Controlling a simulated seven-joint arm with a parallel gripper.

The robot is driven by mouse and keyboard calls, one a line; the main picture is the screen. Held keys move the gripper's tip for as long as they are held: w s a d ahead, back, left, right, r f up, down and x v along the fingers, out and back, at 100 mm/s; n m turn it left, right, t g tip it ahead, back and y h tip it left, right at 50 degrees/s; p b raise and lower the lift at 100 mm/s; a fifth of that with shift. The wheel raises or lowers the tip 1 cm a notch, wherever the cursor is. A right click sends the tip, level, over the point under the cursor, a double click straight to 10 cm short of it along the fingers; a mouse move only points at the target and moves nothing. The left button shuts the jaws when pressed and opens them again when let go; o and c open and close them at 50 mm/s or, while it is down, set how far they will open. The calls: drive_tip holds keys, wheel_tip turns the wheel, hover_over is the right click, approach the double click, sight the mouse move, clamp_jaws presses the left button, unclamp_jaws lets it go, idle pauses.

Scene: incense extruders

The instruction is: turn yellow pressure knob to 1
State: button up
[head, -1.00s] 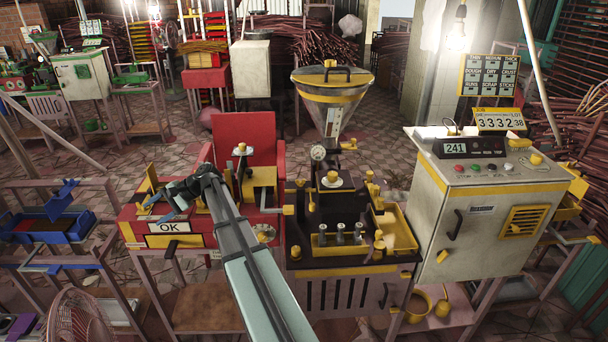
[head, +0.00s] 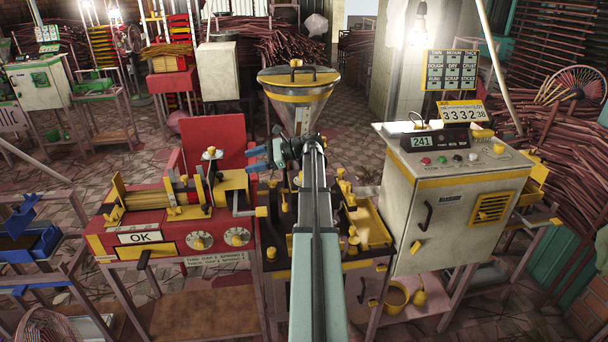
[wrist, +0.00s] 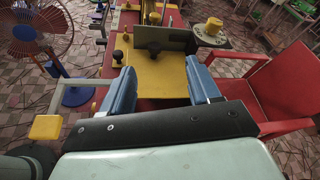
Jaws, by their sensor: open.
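I cannot tell which yellow knob is the pressure knob. One yellow knob (head: 499,149) sits on the sloping panel of the grey cabinet at right, beside several coloured buttons. Another yellow knob (wrist: 213,27) stands on a round metal disc on the red machine in the wrist view. My gripper (head: 257,159) is above the gap between the red machine and the dark press, its blue fingers pointing left. In the wrist view my gripper (wrist: 160,66) is open and empty, its fingers apart over the yellow plate. My arm hides much of the press.
The red machine (head: 110,242) with an OK sign and two dials stands at left, with a crank handle (head: 262,211). A metal funnel (head: 300,90) rises behind my arm. The grey cabinet (head: 450,225) shows 241 on its display (head: 422,141).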

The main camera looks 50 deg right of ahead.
drive_tip(key=s+d+f+m+h, duration=0.1)
drive_tip(key=s+d+m, duration=0.1)
drive_tip(key=s+d, duration=0.2)
drive_tip(key=s+d+f+m+h, duration=0.1)
drive_tip(key=s+d+m, duration=0.1)
drive_tip(key=s+d, duration=0.3)
drive_tip(key=s+d+f+m+t+h, duration=0.1)
drive_tip(key=s+d+m+h, duration=0.1)
drive_tip(key=s, duration=0.7)
drive_tip(key=shift+s+d+f+m, duration=0.1)
drive_tip(key=shift+d+f+m, duration=0.15)
drive_tip(key=shift+d, duration=0.45)
drive_tip(key=shift+s+d+f+m, duration=0.15)
drive_tip(key=shift+d+m, duration=0.2)
drive_tip(key=shift+d, duration=0.3)
drive_tip(key=shift+x, duration=3.7)
drive_tip(key=shift+d, duration=0.1)
drive_tip(key=c, duration=1)
drive_tip(key=shift+o, duration=0.2)
